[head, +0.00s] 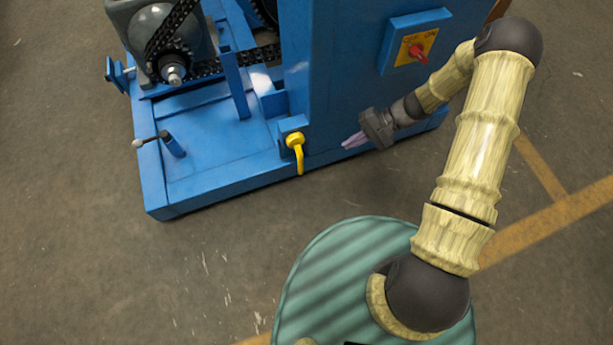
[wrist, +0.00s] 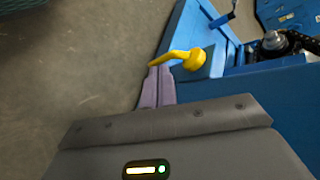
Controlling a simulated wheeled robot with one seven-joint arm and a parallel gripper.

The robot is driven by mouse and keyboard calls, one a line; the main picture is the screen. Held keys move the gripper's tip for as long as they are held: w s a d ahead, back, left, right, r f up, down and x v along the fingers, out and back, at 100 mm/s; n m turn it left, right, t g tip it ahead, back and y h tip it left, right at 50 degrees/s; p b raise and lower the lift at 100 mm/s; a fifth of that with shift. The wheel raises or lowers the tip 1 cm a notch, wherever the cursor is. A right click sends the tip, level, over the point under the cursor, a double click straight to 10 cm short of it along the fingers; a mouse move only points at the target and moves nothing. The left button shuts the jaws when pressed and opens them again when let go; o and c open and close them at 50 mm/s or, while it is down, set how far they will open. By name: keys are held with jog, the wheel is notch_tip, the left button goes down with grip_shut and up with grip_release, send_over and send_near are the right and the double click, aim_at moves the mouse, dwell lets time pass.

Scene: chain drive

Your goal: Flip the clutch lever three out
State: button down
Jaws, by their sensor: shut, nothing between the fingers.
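A yellow lever (head: 296,145) sits on a small blue block at the front edge of the blue machine; its handle hangs down toward the floor side. It also shows in the wrist view (wrist: 185,58), its handle reaching left just beyond my fingertips. My gripper (head: 344,144) is shut and empty, its purple fingers pointing left toward the lever. In the head view a small gap separates the tips from the lever. The fingers also show in the wrist view (wrist: 160,71). No label on the yellow lever is readable, so I cannot tell its number.
The blue machine frame (head: 215,165) carries a chain and sprocket (head: 173,73). A red switch on a yellow plate (head: 417,53) is on the upright panel. The floor in front of the frame is clear.

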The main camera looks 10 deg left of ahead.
jog(key=w+a+f+m+t+y+b, duration=0.1)
jog(key=a+f+y+b, duration=0.1)
jog(key=f+b, duration=0.4)
jog(key=w+a+f+m+t+y+b, duration=0.1)
jog(key=f+b, duration=0.5)
jog(key=f, duration=1)
jog(key=shift+w+a+m+y, duration=0.3)
jog(key=shift+w+a+y, duration=0.2)
jog(key=shift+y, duration=0.5)
jog(key=shift+f, duration=0.1)
jog(key=shift+s, duration=0.1)
jog(key=b+x, duration=0.5)
jog(key=x, duration=0.5)
jog(key=shift+d, duration=0.15)
